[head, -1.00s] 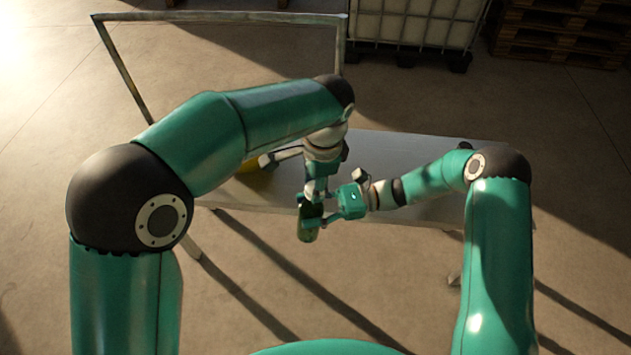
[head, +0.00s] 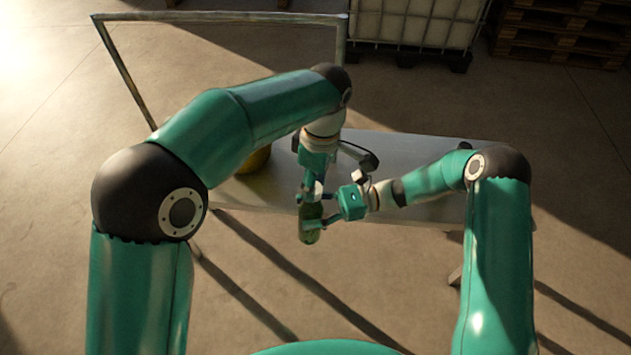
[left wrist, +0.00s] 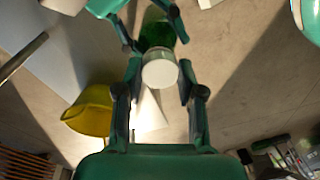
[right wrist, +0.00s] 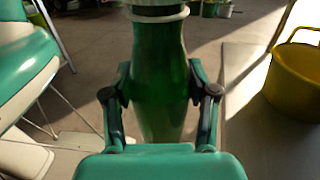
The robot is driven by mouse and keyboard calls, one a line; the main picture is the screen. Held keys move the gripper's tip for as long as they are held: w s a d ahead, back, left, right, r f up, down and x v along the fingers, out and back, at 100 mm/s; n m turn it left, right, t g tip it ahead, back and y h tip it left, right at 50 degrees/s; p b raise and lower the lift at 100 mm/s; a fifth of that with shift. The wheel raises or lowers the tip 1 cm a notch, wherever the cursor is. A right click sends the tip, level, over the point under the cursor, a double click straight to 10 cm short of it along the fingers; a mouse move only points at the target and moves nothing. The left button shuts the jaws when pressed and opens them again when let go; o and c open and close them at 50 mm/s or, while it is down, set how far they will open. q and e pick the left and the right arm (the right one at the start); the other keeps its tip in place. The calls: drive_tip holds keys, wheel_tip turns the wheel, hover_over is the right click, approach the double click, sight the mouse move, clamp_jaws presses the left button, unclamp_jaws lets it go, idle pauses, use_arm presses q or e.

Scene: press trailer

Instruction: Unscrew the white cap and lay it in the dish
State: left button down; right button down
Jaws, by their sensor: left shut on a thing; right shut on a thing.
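The green bottle (head: 310,226) is upright in front of the table's near edge. My right gripper (head: 318,218) is shut around its body; the right wrist view shows the bottle (right wrist: 160,80) between both fingers. The white cap (left wrist: 160,70) is between the fingers of my left gripper (head: 312,192), which is shut on it from above. The cap is in line with the bottle top; I cannot tell whether it is still threaded on. White also shows at the bottle's neck in the right wrist view. I cannot make out a separate dish.
A grey table (head: 410,150) stands behind the grippers, with a yellow bucket-like container (left wrist: 88,112) at its left part. It also shows in the right wrist view (right wrist: 295,85). A metal frame (head: 125,70) rises at the table's back left. The table's right part looks clear.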

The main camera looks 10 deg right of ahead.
use_arm(q)
drive_tip(key=n, duration=0.3)
drive_tip(key=shift+s+n, duration=0.2)
drive_tip(key=shift+n, duration=0.2)
drive_tip(key=shift+a, duration=0.1)
drive_tip(key=shift+r, duration=0.1)
drive_tip(key=shift+w+r, duration=0.1)
drive_tip(key=shift+r, duration=0.95)
drive_tip(key=shift+r, duration=0.1)
